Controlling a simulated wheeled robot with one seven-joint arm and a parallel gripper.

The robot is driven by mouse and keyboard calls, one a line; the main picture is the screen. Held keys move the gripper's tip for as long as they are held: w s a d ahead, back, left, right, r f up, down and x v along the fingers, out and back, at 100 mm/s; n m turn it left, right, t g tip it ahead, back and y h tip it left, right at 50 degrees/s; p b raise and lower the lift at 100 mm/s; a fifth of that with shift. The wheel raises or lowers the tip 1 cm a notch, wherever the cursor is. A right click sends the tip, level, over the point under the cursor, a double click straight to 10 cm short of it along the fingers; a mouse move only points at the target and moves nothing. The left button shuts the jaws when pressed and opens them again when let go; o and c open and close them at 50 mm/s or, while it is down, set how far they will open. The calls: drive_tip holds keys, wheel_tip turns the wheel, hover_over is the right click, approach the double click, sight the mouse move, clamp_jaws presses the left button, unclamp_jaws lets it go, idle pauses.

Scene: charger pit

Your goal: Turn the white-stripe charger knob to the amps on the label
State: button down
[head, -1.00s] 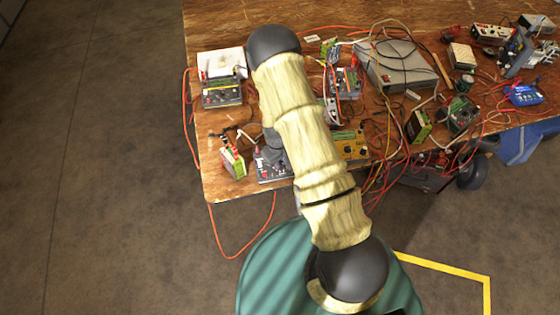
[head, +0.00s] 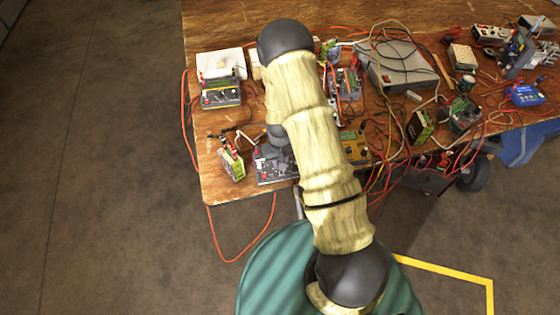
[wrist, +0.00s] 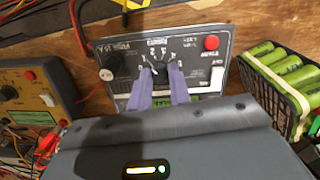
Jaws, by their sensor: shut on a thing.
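A grey charger (wrist: 120,47) lies below my gripper in the wrist view, its face markings upside down. It also shows in the head view (head: 268,176), partly covered by my arm. My gripper (wrist: 160,73) has its two purple-grey fingers on either side of a dark dial knob (wrist: 158,64) in the middle of the face and is shut on it. The fingers hide most of the knob, and I cannot make out its pointer or a white stripe. White marks surround the dial. The handwriting on the face is too small to read surely.
A black crate of green cells (wrist: 303,98) stands close right of the charger in the wrist view. A yellow charger (wrist: 30,112) with red leads is at left. In the head view another charger (head: 221,98), loose cables and a grey power box (head: 397,66) crowd the wooden table.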

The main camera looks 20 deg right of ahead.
drive_tip(key=c, duration=1.3)
unclamp_jaws()
drive_tip(key=shift+r, duration=0.1)
wheel_tip(320, 180, up, 17)
drive_tip(key=b, duration=0.2)
drive_tip(key=shift+s+a+r, duration=0.15)
drive_tip(key=shift+s+a, duration=0.05)
drive_tip(key=shift+s, duration=0.1)
drive_tip(key=s+r+t, duration=0.2)
drive_tip(key=s+r, duration=0.8)
drive_tip(key=s, duration=0.4)
drive_tip(key=shift+s+d+m, duration=0.15)
drive_tip(key=shift+s+m, duration=0.15)
